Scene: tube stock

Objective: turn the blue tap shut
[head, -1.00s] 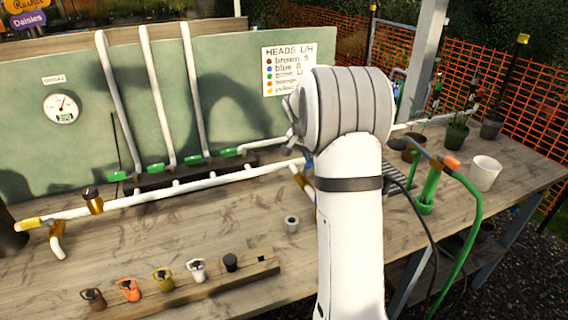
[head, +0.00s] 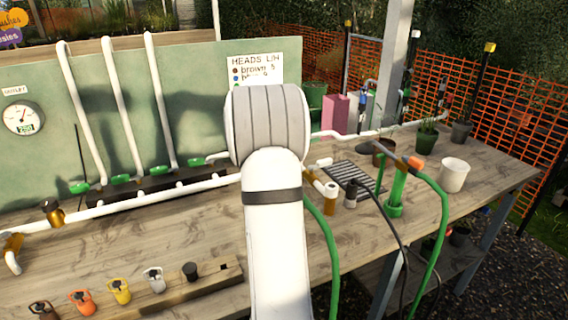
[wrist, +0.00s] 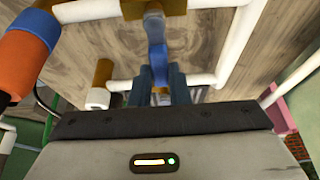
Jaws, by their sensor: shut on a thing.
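In the wrist view the blue tap (wrist: 158,58) has a narrow blue lever below a brass fitting (wrist: 152,8) on a white pipe. My gripper (wrist: 160,82) is shut on the lever's near end, with one dark finger on each side. The held end is partly hidden between the fingers. In the head view my arm hides both the gripper and the tap. I cannot tell exactly how far the lever is turned.
An orange and blue cylinder (wrist: 25,48) is close at the wrist view's left. A brass-ended pipe outlet (head: 329,191), green hose (head: 441,220) and white pot (head: 454,174) lie right of my arm. Several coloured tap heads sit on a wooden block (head: 205,284) at the front left.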

